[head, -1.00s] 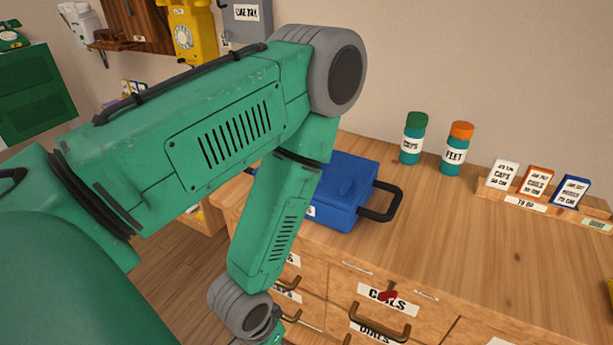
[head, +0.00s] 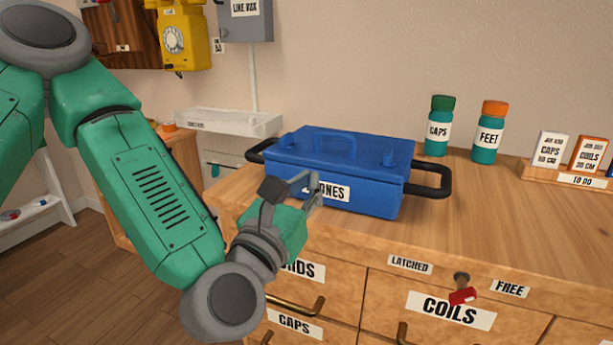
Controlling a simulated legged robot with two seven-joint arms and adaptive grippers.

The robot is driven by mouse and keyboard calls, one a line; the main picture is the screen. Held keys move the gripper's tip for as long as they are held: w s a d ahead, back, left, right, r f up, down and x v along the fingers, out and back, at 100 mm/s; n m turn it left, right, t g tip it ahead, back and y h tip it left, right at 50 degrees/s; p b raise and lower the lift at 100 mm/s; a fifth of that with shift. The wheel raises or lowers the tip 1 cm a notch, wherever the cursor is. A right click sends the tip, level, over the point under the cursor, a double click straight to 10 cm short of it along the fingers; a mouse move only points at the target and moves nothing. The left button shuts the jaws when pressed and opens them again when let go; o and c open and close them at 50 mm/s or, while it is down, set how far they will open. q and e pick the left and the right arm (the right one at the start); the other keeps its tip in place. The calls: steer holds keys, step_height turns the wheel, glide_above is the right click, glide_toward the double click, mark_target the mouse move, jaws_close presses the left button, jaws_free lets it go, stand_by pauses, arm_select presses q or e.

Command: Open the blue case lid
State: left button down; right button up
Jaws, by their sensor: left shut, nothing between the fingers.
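The blue case (head: 350,200) stands on the wooden cabinet top with its lid (head: 370,147) down. A blue handle lies on the lid, and black handles stick out at both ends. My left gripper (head: 312,188) is shut and empty, in front of the case's left front side near the label. I cannot tell whether it touches the case. My right gripper is not in view.
Two teal bottles (head: 438,126) stand behind the case to the right, beside a card rack (head: 580,180). A white tray (head: 228,122) is at the back left. A red-tagged latch (head: 462,295) sits on the cabinet front.

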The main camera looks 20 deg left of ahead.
mark_target(328, 159)
arm_select(q)
steer(key=b+x, duration=0.1)
steer(key=x, duration=0.8)
steer(key=shift+w, duration=0.25)
steer(key=shift+w+a, duration=0.1)
steer(key=shift+w, duration=0.05)
steer(key=shift+a, duration=0.1)
steer(key=shift+r, duration=0.15)
